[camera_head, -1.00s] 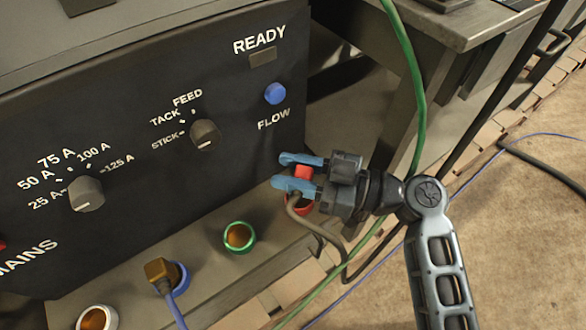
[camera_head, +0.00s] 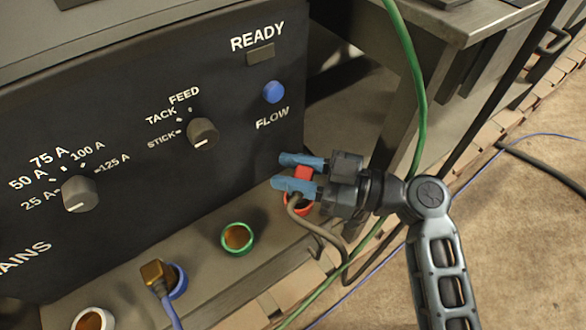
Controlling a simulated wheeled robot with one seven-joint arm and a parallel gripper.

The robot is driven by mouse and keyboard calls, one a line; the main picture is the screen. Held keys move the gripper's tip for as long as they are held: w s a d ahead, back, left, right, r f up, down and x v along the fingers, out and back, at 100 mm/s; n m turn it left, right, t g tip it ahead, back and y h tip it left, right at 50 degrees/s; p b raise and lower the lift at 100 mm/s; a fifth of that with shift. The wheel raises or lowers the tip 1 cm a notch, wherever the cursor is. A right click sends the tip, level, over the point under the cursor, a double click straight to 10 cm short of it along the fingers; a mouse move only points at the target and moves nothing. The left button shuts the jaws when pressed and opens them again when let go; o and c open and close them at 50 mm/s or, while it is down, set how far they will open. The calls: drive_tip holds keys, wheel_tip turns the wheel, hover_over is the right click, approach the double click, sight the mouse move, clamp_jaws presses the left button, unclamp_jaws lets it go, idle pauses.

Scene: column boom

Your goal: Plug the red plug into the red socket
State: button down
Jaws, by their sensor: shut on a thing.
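The red plug (camera_head: 304,172) is between the blue fingers of my gripper (camera_head: 299,174), which is shut on it. A dark cable hangs from the plug and curves down to the right. The red socket (camera_head: 306,208) is a red ring on the ledge under the machine's front panel. My gripper and the plug are over it and cover much of it. The fingers hide the plug's lower end, so I cannot tell whether it is inside the socket or just above it.
On the same ledge are an empty green socket (camera_head: 237,238), a blue socket (camera_head: 178,281) with a yellow-brown plug (camera_head: 157,275) at it, and a white socket (camera_head: 93,321). The dark panel (camera_head: 130,130) stands behind. A green cable (camera_head: 415,90) hangs beside my arm.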

drive_tip(key=shift+f+b, duration=1.15)
drive_tip(key=shift+r, duration=0.25)
idle(0.5)
drive_tip(key=shift+r, duration=0.35)
drive_tip(key=shift+r+p, duration=0.25)
drive_tip(key=shift+p, duration=0.1)
drive_tip(key=shift+b, duration=0.35)
idle(0.5)
drive_tip(key=shift+f+b, duration=1.25)
drive_tip(key=shift+b, duration=0.05)
idle(0.7)
drive_tip(key=c, duration=1)
unclamp_jaws()
